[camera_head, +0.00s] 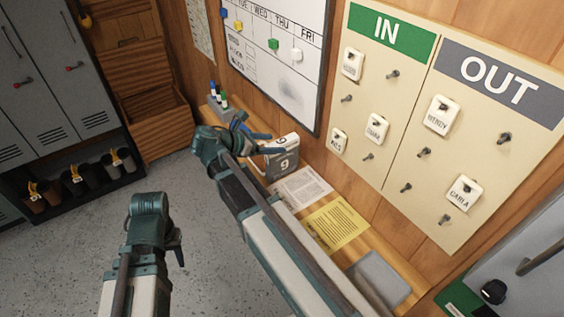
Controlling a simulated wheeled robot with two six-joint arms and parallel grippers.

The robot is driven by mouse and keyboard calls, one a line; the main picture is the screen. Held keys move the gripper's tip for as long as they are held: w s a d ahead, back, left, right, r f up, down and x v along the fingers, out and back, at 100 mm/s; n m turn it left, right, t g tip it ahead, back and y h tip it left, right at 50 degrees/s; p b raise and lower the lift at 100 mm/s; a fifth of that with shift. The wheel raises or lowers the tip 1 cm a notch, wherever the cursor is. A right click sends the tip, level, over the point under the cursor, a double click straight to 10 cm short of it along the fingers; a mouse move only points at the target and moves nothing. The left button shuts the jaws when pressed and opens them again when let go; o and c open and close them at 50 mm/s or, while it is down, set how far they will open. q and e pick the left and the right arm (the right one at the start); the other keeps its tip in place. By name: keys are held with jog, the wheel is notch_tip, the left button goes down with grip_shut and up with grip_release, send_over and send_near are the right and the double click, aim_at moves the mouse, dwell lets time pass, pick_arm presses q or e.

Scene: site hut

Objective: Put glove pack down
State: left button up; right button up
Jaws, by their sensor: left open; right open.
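The glove pack (286,161), a white and grey pack marked "9", stands upright on the narrow wooden shelf (379,247) along the wall. My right gripper (254,130) is open just left of the pack's top. Its fingers reach toward the wall, and whether they touch the pack I cannot tell. My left gripper (177,257) is low at the left, over the floor, away from the shelf. It is open and empty, its fingers partly hidden by its own body.
A white paper (302,188), a yellow sheet (338,223) and a grey flat item (381,277) lie along the shelf. A marker holder (220,106) stands at its far end. An IN/OUT tag board (405,150) and a whiteboard (275,70) hang above.

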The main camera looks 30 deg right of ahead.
aim_at(279, 142)
jog(key=shift+w+b+x, duration=0.2)
jog(key=shift+b+x, duration=0.45)
jog(key=shift+x, duration=0.6)
jog(key=shift+w+b+x, duration=0.2)
jog(key=shift+b+x, duration=0.45)
jog(key=shift+x, duration=0.6)
jog(key=shift+d+f, duration=0.1)
grip_shut()
